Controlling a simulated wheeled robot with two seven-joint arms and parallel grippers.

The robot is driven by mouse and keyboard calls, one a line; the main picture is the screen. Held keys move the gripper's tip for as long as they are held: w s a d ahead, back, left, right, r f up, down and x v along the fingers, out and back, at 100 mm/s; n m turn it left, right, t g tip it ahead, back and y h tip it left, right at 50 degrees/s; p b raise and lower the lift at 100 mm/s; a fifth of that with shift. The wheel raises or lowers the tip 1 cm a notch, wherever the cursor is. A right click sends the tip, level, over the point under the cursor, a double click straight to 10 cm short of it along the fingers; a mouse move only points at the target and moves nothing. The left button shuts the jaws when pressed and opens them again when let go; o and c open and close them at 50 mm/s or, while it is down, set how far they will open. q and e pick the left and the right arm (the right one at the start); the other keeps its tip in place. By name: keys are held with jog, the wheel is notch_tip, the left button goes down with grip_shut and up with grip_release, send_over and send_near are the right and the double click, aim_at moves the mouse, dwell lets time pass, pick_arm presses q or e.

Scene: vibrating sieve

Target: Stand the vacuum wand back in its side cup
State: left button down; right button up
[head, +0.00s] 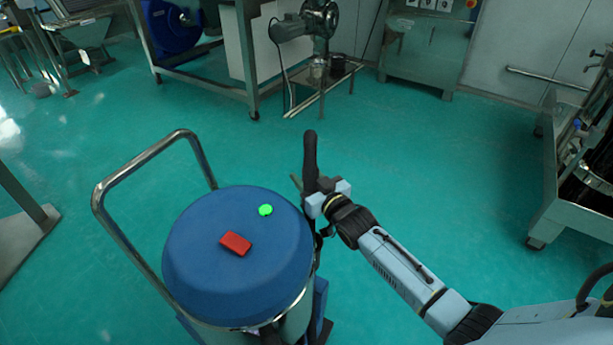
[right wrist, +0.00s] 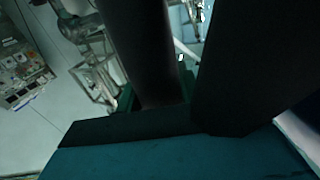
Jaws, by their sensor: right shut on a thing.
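The black vacuum wand (head: 310,152) stands roughly upright just right of the vacuum's blue lid (head: 236,262) in the head view. My right gripper (head: 318,194) is shut on the wand below its rounded top end. The wand's lower end and the side cup are hidden behind the gripper and the vacuum body, so I cannot tell whether the wand is in the cup. In the right wrist view, large dark shapes fill the middle, and I cannot clearly tell wand from finger there. My left gripper is out of view.
The vacuum has a metal push handle (head: 142,158) at its left, and a red block (head: 236,243) and green button (head: 265,210) on its lid. A steel bench (head: 253,100) stands behind and a metal cart (head: 572,215) at right. The green floor between is clear.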

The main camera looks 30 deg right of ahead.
dwell(0.4)
jog(key=o, duration=1.1)
jog(key=shift+c, duration=0.2)
jog(key=shift+f, duration=0.15)
